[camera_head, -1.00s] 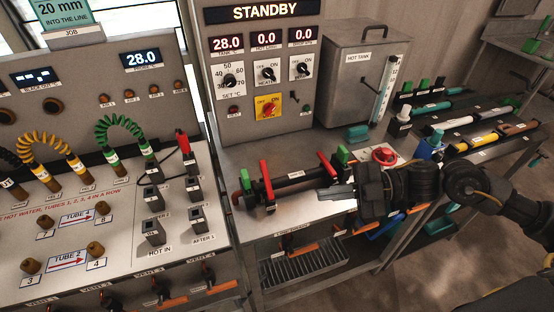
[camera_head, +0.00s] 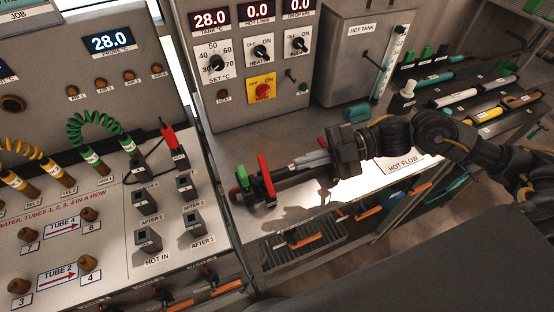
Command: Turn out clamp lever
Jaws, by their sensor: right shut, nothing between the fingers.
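A dark tube assembly (camera_head: 290,188) lies on the bench below the STANDBY cabinet. At its left end stand an upright red clamp lever (camera_head: 265,176) and a green lever (camera_head: 242,176). My right gripper (camera_head: 293,166) reaches in from the right above the assembly, pointing left. Its fingers are shut and empty, with tips a little to the right of the red lever, seemingly apart from it. The gripper body and arm hide the assembly's right end and its levers. My left gripper is out of view.
The control cabinet and the hot tank (camera_head: 357,55) stand behind the assembly. A panel with sockets and coiled hoses (camera_head: 95,130) is at left. Coloured tubes (camera_head: 455,95) lie on a rack at right. A ribbed tray (camera_head: 305,245) is below the bench.

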